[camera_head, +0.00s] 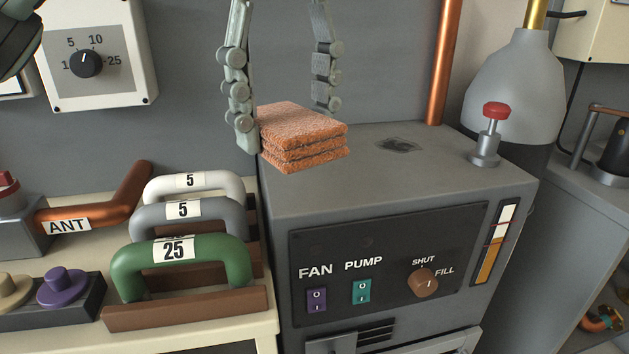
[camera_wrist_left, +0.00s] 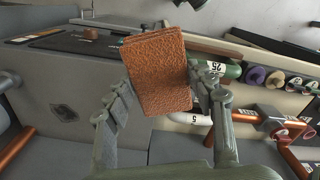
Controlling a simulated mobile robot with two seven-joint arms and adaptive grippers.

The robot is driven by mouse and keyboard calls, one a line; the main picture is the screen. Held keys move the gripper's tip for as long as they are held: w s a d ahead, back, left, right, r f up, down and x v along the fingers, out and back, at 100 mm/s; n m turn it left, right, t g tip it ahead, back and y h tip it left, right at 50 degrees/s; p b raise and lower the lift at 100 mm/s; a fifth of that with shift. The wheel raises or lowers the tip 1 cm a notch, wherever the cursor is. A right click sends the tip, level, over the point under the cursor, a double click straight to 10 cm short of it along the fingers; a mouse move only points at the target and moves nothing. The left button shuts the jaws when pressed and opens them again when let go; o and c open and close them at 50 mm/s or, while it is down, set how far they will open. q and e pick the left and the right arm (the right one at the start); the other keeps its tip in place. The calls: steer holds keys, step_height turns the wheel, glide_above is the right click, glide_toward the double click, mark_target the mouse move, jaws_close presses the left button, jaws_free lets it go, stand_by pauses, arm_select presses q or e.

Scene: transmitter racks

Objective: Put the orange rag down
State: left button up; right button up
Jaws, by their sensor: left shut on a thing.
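The orange rag (camera_head: 303,128) is a folded, rough-textured stack of layers at the left back of the grey cabinet's top (camera_head: 400,180). It also shows in the left wrist view (camera_wrist_left: 158,72), between the two fingers. My left gripper (camera_head: 290,125) reaches down from above and is shut on the rag, with one finger at its left side and the other behind it. I cannot tell whether the rag's underside touches the cabinet top.
A red-topped knob (camera_head: 491,125) stands on the cabinet's right side, near a dark stain (camera_head: 399,146) and a copper pipe (camera_head: 444,65). Handles, including a green one marked 25 (camera_head: 180,262), stand on the lower bench at left. The cabinet top's front and middle are clear.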

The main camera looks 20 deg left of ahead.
arm_select(q)
glide_above(331, 191)
steer(key=f, duration=0.6)
steer(key=shift+s+f, duration=0.3)
steer(key=shift+s, duration=0.05)
steer(key=shift+w+f, duration=0.15)
steer(key=shift+w, duration=0.1)
step_height(331, 191, down, 4)
steer(key=shift+w+b, duration=0.1)
steer(key=shift+b, duration=0.3)
arm_select(e)
steer(key=r, duration=0.1)
steer(key=w+r, duration=0.1)
steer(key=r, duration=0.1)
steer(key=shift+w+a, duration=0.1)
steer(key=shift+w, duration=0.15)
arm_select(q)
steer(key=shift+f, duration=0.15)
steer(key=o, duration=1)
arm_select(e)
steer(key=shift+w+r, duration=0.1)
steer(key=shift+r, duration=0.15)
